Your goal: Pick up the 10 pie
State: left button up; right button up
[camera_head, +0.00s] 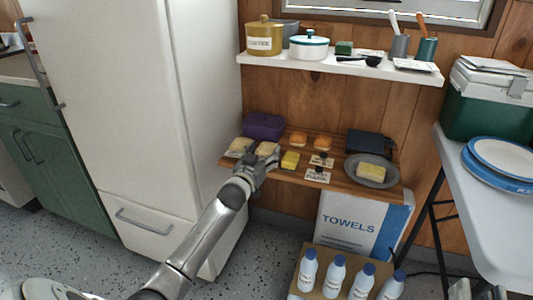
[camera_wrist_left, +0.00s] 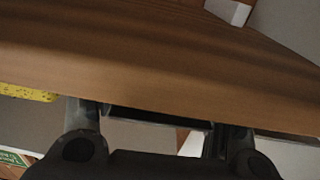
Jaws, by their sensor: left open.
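Several small food items sit on the lower wooden shelf (camera_head: 335,182). Two pale wrapped items, one at the left end (camera_head: 238,146) and one just beside my gripper (camera_head: 267,148), may be pies. Two orange-brown bun-like items, one left (camera_head: 299,139) and one right (camera_head: 322,143), lie at the back. No number 10 is readable. My left gripper (camera_head: 264,163) is at the shelf's front edge, in front of the second pale item, partly covering it. In the left wrist view its fingers (camera_wrist_left: 155,118) are apart and empty, close to the brown wood (camera_wrist_left: 150,65). My right gripper is out of view.
A yellow block (camera_head: 290,160) and small cards (camera_head: 317,175) lie right of my gripper. A grey plate (camera_head: 388,180) holds another yellow block. A purple container (camera_head: 264,125) stands behind. The upper white shelf (camera_head: 340,68) hangs above; the white fridge (camera_head: 130,110) stands left.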

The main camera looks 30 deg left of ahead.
pick_arm(q)
jog(key=shift+w, duration=0.1)
jog(key=c, duration=0.8)
jog(key=shift+r, duration=0.1)
jog(key=shift+c, duration=0.2)
